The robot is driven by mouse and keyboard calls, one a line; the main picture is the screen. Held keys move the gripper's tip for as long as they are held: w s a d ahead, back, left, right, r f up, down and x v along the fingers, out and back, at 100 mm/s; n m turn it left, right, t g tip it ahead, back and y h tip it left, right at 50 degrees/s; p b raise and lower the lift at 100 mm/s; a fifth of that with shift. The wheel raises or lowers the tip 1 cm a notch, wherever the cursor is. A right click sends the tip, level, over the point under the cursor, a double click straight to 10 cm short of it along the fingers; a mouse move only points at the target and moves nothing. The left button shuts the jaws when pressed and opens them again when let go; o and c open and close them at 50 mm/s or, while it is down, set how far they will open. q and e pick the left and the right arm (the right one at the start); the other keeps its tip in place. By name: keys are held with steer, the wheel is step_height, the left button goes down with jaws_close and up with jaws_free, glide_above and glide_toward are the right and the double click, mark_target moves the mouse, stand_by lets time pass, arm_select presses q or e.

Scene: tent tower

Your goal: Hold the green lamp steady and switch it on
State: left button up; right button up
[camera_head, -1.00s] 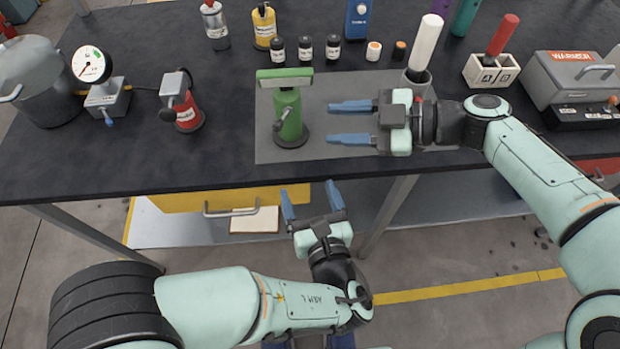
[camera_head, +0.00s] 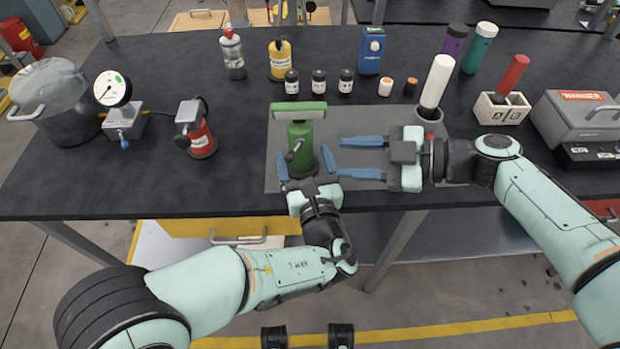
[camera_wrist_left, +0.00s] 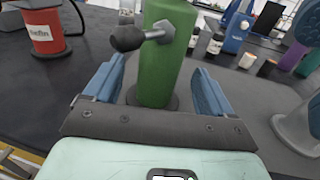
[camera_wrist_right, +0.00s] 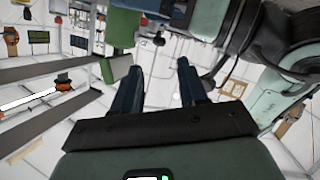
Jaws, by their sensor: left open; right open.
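The green lamp (camera_head: 300,140) stands upright on a grey mat (camera_head: 350,120) on the dark bench. Its body fills the middle of the left wrist view (camera_wrist_left: 166,65), with a dark-knobbed lever (camera_wrist_left: 140,36) on the side facing me. My left gripper (camera_head: 304,165) is open, with its blue fingers on either side of the lamp's lower body and visible gaps to it in the wrist view. My right gripper (camera_head: 342,158) is open and empty, to the right of the lamp, its fingers pointing left towards it. Part of a green shape shows in the right wrist view (camera_wrist_right: 120,65).
A red lamp (camera_head: 198,135) and a gauge (camera_head: 113,90) with a pot (camera_head: 60,105) stand left. Small bottles (camera_head: 318,82) stand behind. A white cylinder (camera_head: 437,80) stands close behind my right gripper. A warmer box (camera_head: 580,120) is far right.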

arm_select(q)
steer(key=shift+w+a, duration=0.15)
steer(key=shift+w, duration=0.6)
